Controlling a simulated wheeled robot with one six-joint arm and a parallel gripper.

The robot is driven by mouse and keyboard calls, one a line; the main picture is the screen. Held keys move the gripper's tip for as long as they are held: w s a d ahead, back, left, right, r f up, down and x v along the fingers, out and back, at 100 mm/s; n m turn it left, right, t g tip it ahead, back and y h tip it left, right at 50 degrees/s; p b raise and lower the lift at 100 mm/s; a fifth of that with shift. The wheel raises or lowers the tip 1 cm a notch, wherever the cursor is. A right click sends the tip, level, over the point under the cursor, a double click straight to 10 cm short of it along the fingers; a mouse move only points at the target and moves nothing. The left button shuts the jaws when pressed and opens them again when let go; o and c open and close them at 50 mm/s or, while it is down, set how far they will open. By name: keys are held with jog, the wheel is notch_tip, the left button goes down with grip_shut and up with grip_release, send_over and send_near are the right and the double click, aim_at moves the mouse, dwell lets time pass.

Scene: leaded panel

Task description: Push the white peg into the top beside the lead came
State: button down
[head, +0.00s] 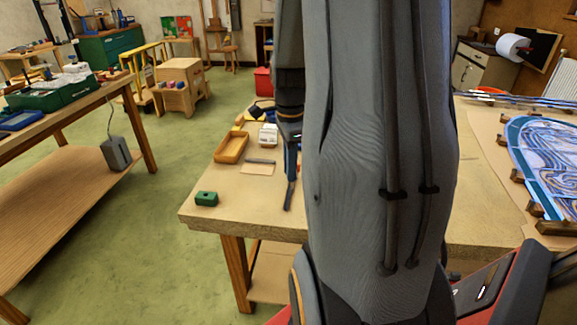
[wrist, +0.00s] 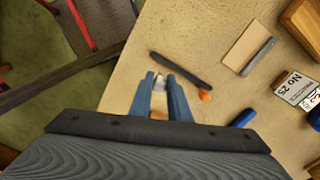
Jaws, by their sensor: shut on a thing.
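My gripper (wrist: 160,84) points down over the workbench, its two blue fingers shut on a small white piece (wrist: 159,83), which looks like the white peg. Only a little of the peg shows between the fingertips. In the head view my gripper (head: 291,165) hangs over the near left part of the bench, and the peg cannot be made out. A grey strip (wrist: 258,57) that may be lead came lies on a pale card, apart from my gripper. The blue leaded panel (head: 540,160) lies at the far right, with wooden blocks along its edge.
A dark bar (wrist: 182,70) lies just beyond my fingertips, beside a small orange piece (wrist: 205,95). A wooden tray (head: 231,147), a white box (head: 268,136) and a green block (head: 206,198) sit on the bench (head: 222,219). My arm hides the bench's middle.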

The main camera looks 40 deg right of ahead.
jog(key=shift+a+f, duration=0.1)
jog(key=shift+f, duration=0.05)
jog(key=shift+f+b, duration=1.3)
jog(key=shift+f, duration=1.4)
jog(key=shift+f, duration=0.7)
jog(key=c, duration=1.6)
grip_release()
jog(key=shift+r+b, duration=0.8)
jog(key=shift+r, duration=3.15)
